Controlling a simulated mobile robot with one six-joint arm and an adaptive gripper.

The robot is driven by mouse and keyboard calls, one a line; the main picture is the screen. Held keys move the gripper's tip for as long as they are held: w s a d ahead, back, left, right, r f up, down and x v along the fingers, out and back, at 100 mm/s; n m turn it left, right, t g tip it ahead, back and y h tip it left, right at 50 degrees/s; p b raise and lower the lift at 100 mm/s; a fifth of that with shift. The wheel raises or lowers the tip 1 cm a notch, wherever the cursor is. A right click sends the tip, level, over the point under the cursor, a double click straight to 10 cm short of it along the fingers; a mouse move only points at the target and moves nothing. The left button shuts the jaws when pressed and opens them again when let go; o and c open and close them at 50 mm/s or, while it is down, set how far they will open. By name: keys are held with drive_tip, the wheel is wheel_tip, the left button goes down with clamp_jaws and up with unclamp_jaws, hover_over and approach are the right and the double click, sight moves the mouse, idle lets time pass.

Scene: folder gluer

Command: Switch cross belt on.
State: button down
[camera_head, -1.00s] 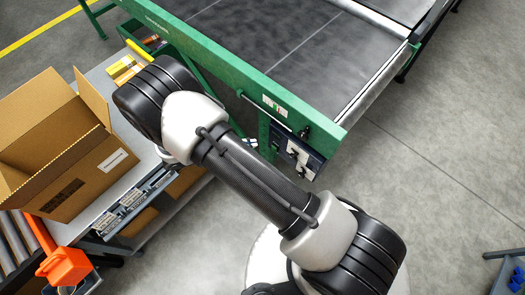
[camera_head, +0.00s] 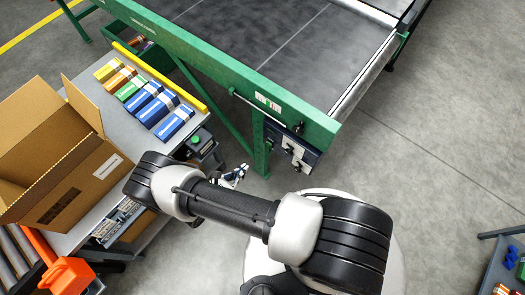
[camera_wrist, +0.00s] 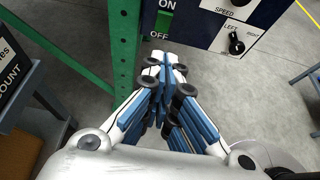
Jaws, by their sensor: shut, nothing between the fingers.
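The dark blue control panel (camera_head: 303,153) hangs under the near corner of the green-framed belt conveyor. In the wrist view the panel (camera_wrist: 197,22) shows a green switch (camera_wrist: 163,22) between the labels ON above and OFF below; I cannot tell its set position. A black LEFT/RIGHT selector (camera_wrist: 236,43) sits to its right, with a SPEED knob partly cut off above. My gripper (camera_wrist: 166,62) is shut and empty, its fingertips just below the OFF label in that view. In the head view my gripper (camera_head: 240,171) is left of the panel and apart from it.
A green conveyor leg (camera_head: 260,145) stands between my gripper and the panel's left side. A grey table (camera_head: 120,75) at left carries several coloured packs and an open cardboard box (camera_head: 90,180). An orange part (camera_head: 66,275) is at lower left. Open floor lies right of the panel.

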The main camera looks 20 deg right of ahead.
drive_tip(key=b, duration=0.3)
approach(269, 146)
wheel_tip(269, 146, down, 4)
drive_tip(key=shift+w+d+r, duration=0.25)
drive_tip(key=shift+w+d, duration=0.5)
drive_tip(key=shift+d, duration=0.25)
drive_tip(key=shift+w+d+r, duration=0.2)
drive_tip(key=shift+w+d, duration=0.55)
drive_tip(key=shift+d, duration=0.3)
